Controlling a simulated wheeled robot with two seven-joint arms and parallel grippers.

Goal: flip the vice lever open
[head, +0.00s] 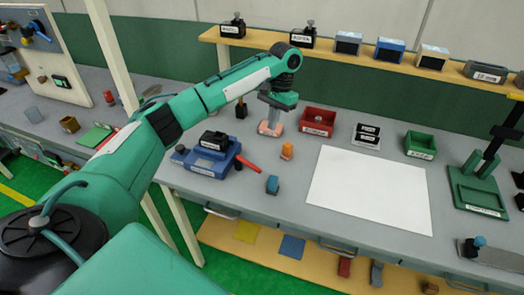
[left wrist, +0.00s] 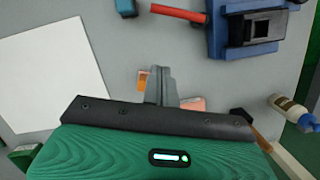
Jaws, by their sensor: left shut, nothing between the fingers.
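The blue vice (head: 205,160) stands on the grey workbench, left of centre in the head view, with a black block on top. Its red lever (head: 247,164) sticks out to the right, low over the bench. In the left wrist view the vice (left wrist: 220,40) is at the top right, its red lever (left wrist: 178,13) pointing left. My left gripper (head: 268,130) is shut and empty, behind and to the right of the lever in the head view. Its closed grey fingers (left wrist: 160,88) are apart from the lever in the left wrist view. My right gripper is not in view.
An orange piece (head: 287,151) and a blue block (head: 272,184) stand near the lever. A pinkish item (left wrist: 192,104) lies by my fingers. A red bin (head: 318,121) is behind, and a white sheet (head: 370,190) covers the bench to the right.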

